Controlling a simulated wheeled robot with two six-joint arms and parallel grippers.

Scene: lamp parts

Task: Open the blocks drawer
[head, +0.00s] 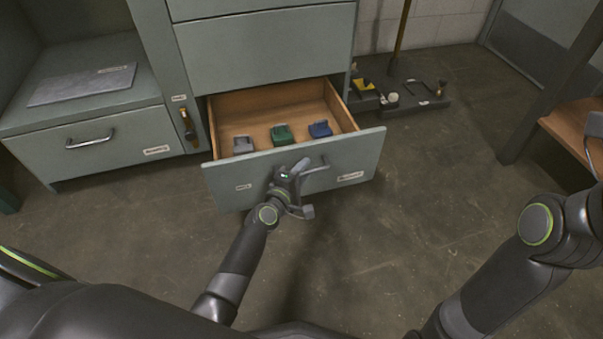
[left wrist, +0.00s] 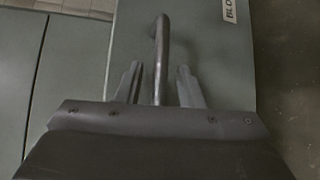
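The blocks drawer (head: 225,183) is the bottom grey-green drawer of the cabinet, and it is pulled well out. Inside on its wooden floor sit a grey block (head: 243,145), a green block (head: 282,134) and a blue block (head: 320,129). My left gripper (head: 300,172) is at the drawer's front, by its bar handle (head: 318,167). In the left wrist view the handle (left wrist: 161,50) runs between the two spread fingers (left wrist: 158,82), with gaps on both sides. A label starting "BLO" (left wrist: 229,10) shows on the front.
A closed drawer (head: 95,145) with a handle is at the left, under a shelf holding a flat grey panel (head: 82,84). A dark tray (head: 415,95) with small parts lies on the floor right of the cabinet. The floor right of the drawer is clear.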

